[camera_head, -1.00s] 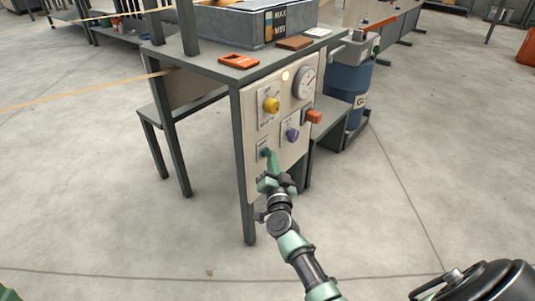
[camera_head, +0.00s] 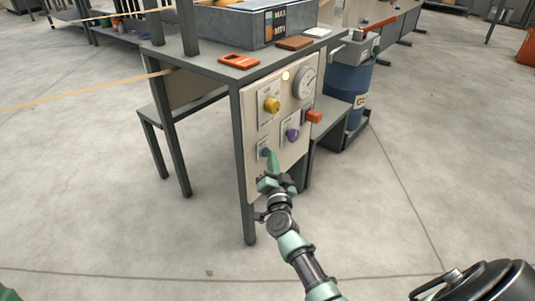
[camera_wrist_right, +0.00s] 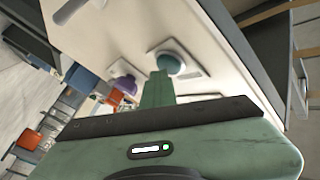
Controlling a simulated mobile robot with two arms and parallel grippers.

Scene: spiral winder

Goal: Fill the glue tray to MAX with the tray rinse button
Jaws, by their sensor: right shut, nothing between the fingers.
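The grey glue tray (camera_head: 232,25) stands on top of the bench at the upper middle of the head view. Its front carries a gauge with MAX and MIN labels (camera_head: 279,22); the exact level is too small to read. A teal round button (camera_wrist_right: 170,62) sits on a light plate on the front panel, and in the head view it is mostly behind my fingers. My right gripper (camera_head: 270,157) is shut and empty, with its fingertips at the teal button. In the wrist view the fingers (camera_wrist_right: 158,88) overlap the button's edge; contact is unclear. My left gripper is out of view.
The panel (camera_head: 289,104) also carries a yellow knob (camera_head: 271,105), a purple knob (camera_head: 292,135), a round dial (camera_head: 304,81) and a lit lamp (camera_head: 285,76). An orange block (camera_head: 313,116) juts out at its right. A blue barrel (camera_head: 349,82) stands behind.

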